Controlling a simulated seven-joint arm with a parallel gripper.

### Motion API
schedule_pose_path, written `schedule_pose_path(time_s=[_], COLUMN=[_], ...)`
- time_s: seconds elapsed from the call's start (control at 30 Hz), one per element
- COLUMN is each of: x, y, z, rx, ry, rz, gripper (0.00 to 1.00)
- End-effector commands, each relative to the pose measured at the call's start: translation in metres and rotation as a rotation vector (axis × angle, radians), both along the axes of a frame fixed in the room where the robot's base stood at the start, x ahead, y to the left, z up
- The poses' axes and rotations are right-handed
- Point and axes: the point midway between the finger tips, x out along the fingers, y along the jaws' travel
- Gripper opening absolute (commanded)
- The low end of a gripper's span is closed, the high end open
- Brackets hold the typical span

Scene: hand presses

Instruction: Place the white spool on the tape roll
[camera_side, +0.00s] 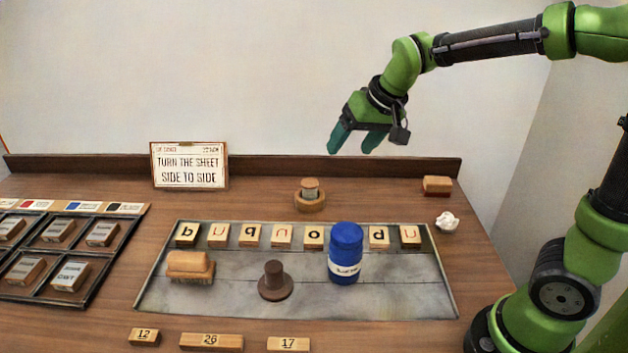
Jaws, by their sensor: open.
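The tape roll (310,203) is a tan ring lying flat at the back middle of the table. A small spool with wooden ends and a pale grey-white middle (310,190), which looks like the white spool, stands upright on the tape roll or in its hole; I cannot tell which. The roll's hole is hidden by it. My gripper (350,143) is open, with its two green fingers pointing down and nothing between them. It hangs above and a little right of the spool, clear of it.
A blue jar (346,258), brown knobbed piece (275,283) and wooden brush (190,268) stand on the grey sheet (230,295) below a row of letter tiles. Crumpled paper (447,221) and a wooden block (437,186) lie right. A sign (189,166) stands back left.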

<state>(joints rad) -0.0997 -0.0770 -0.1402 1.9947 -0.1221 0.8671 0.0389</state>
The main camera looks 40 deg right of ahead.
Motion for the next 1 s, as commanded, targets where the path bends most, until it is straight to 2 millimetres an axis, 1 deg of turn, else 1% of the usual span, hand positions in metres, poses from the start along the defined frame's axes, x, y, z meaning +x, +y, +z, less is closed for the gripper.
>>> schedule_pose_path(time_s=[0.03,0.07,0.1,0.2,0.3,0.4,0.5,0.6,1.0], x=[-0.025,-0.039,-0.056,-0.097,-0.128,-0.149,-0.159,-0.163,-0.162], y=[0.005,0.008,0.012,0.021,0.028,0.032,0.034,0.035,0.035], z=[0.011,0.014,0.017,0.019,0.015,0.009,0.005,0.003,0.004], rx=[0.025,0.037,0.051,0.076,0.090,0.097,0.098,0.099,0.099], ry=[-0.027,-0.040,-0.054,-0.089,-0.117,-0.134,-0.144,-0.146,-0.146], rz=[0.003,0.006,0.011,0.021,0.028,0.032,0.033,0.034,0.034], gripper=[0.73,0.73,0.73,0.73,0.73,0.73,0.73,0.73,0.73])
